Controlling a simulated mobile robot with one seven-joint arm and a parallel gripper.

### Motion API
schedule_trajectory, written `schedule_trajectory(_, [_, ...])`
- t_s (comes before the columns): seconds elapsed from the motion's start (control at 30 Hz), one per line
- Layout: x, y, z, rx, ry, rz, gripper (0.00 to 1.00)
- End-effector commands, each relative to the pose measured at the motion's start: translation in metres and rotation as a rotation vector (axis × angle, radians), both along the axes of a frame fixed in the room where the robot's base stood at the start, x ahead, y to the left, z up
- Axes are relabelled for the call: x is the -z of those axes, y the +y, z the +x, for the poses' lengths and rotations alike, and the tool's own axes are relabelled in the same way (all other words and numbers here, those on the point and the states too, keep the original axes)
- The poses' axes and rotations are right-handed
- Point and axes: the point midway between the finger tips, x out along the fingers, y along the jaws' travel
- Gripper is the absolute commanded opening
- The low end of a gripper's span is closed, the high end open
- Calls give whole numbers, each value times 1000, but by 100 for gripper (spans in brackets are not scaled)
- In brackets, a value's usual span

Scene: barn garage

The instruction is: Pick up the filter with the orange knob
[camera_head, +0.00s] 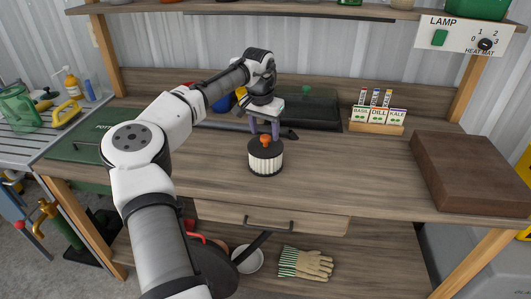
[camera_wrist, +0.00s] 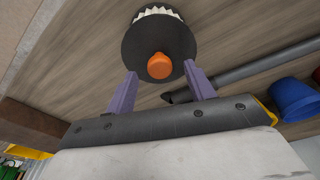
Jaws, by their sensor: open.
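The filter (camera_head: 265,160) is a short cylinder with white pleated sides, a black top and an orange knob (camera_head: 265,141). It stands upright on the wooden bench in the head view. In the wrist view its black top (camera_wrist: 146,40) and orange knob (camera_wrist: 160,66) show just beyond the fingertips. My gripper (camera_head: 265,135) has purple fingers pointing down, behind and above the filter. In the wrist view my gripper (camera_wrist: 164,78) is open and empty, its fingers spread to either side of the knob's line. I cannot tell whether a finger touches the filter.
A dark tray (camera_head: 310,110) lies behind my gripper, with a dark rod near it. Seed packets (camera_head: 378,115) stand in a wooden holder at the back right. A brown block (camera_head: 470,172) lies at the right. The bench front around the filter is clear.

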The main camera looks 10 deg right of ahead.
Motion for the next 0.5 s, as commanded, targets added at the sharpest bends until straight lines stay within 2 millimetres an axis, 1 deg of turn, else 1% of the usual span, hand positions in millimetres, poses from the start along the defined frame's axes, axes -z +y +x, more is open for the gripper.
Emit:
schedule_trajectory(0.1, [12,-2,2,0,-1,1,54])
schedule_trajectory(0.17, [16,-2,2,0,0,0,54])
schedule_trajectory(0.4, [19,-3,2,0,-1,-1,54])
schedule_trajectory(0.47, [19,-3,2,0,-1,-1,47])
schedule_trajectory(0.5, [19,-3,2,0,-1,-1,42])
